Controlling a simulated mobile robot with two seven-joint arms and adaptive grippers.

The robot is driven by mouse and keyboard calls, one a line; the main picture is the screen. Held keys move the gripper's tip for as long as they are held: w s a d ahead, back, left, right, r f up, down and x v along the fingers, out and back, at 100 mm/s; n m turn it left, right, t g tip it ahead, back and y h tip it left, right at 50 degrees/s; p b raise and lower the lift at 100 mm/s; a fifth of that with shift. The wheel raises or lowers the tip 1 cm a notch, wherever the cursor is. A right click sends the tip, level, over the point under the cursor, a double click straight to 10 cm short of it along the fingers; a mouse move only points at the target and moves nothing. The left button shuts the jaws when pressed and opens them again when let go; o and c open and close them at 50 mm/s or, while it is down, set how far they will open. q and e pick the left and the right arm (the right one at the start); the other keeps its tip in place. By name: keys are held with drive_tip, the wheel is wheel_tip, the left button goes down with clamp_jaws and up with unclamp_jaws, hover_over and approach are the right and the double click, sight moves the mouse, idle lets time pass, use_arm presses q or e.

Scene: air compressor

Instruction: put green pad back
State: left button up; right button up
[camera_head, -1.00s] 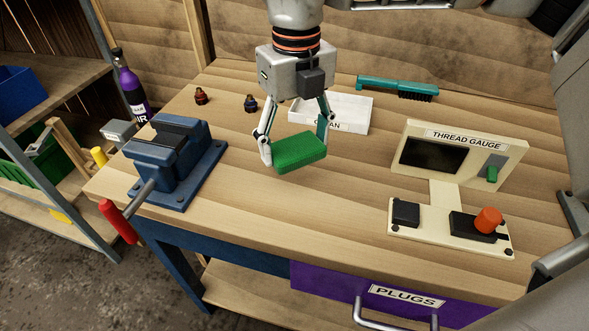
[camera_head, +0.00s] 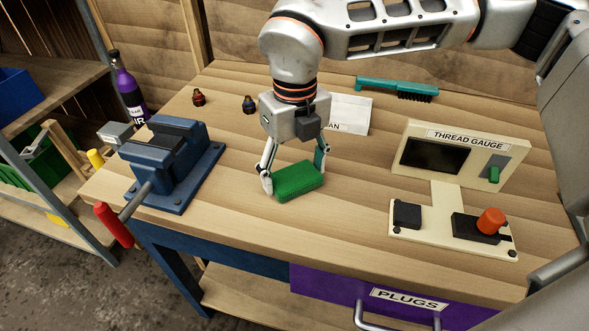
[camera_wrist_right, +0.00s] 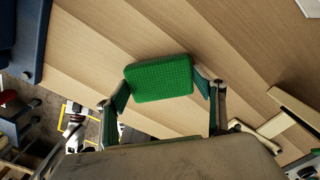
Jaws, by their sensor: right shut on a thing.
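The green pad (camera_head: 298,182) is between the fingers of my right gripper (camera_head: 295,178), over the middle of the wooden workbench. The gripper is shut on it, one finger at each end. In the right wrist view the pad (camera_wrist_right: 158,79) shows its textured green face between the two fingers (camera_wrist_right: 163,90). I cannot tell whether the pad touches the bench or is slightly above it. A white tray (camera_head: 352,112) with a partly hidden label ending in "AN" lies behind the right gripper, which covers its left part. My left gripper is not in view.
A blue vise (camera_head: 172,160) stands left of the pad. The thread gauge (camera_head: 455,170) stands at the right. A teal brush (camera_head: 397,88) and two small plugs (camera_head: 199,97) lie at the back. The bench in front of the pad is clear.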

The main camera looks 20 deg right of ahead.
sight(295, 175)
drive_tip(key=o, duration=1)
drive_tip(key=shift+f, duration=0.1)
wheel_tip(295, 175, up, 12)
drive_tip(key=shift+r+p, duration=0.2)
drive_tip(key=shift+p, duration=0.5)
